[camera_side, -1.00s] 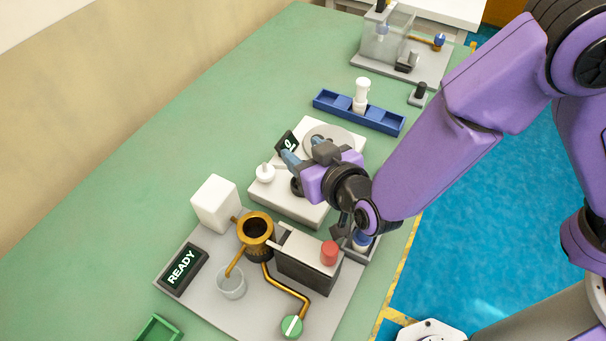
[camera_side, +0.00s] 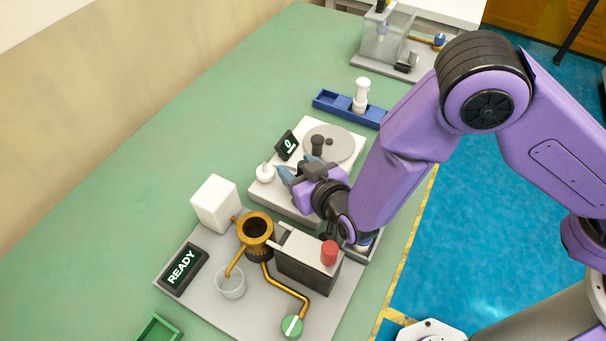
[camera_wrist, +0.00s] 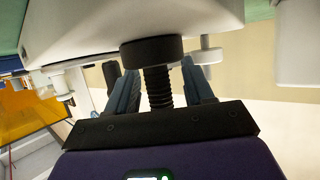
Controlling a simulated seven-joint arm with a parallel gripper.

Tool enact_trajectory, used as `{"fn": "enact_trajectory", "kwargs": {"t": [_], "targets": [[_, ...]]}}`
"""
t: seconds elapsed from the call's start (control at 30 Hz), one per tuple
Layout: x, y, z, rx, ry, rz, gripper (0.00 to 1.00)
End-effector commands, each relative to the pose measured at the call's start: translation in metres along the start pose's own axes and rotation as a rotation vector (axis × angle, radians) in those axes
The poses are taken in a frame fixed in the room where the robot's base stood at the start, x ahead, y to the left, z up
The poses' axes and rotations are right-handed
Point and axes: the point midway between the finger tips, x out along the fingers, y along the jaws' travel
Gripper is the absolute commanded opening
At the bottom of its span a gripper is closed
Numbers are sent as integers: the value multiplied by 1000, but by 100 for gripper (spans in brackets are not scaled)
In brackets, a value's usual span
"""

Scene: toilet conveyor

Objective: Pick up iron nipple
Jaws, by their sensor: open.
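A dark upright cylinder (camera_side: 317,146), which looks like the iron nipple, stands at the near edge of the round grey plate on the white scale (camera_side: 290,207). My gripper (camera_side: 289,170) is over the near part of the scale, below and left of this cylinder in the side view. In the wrist view my gripper (camera_wrist: 160,72) has its two blue-grey fingers apart. A black threaded piece with a wide round head (camera_wrist: 152,50) shows between or beyond them. I cannot tell whether it is the same part, or whether the fingers touch it.
A small white knob (camera_side: 265,172) is close left of my fingers. The scale's dark display (camera_side: 287,145) stands behind. Nearer are a white block (camera_side: 215,203), a brass cup (camera_side: 256,228) and a grey box with a red knob (camera_side: 329,252). A blue tray (camera_side: 340,106) lies farther back.

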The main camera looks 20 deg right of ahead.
Motion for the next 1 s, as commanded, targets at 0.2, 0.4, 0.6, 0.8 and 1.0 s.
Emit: {"fn": "enact_trajectory", "kwargs": {"t": [0.2, 0.4, 0.6, 0.8, 1.0], "targets": [[1, 0, 0, 0, 0, 0, 52], [1, 0, 0, 0, 0, 0, 0], [0, 0, -1, 0, 1, 0, 0], [-1, 0, -4, 1, 2, 0, 0], [-7, -1, -20, 3, 4, -1, 0]]}}
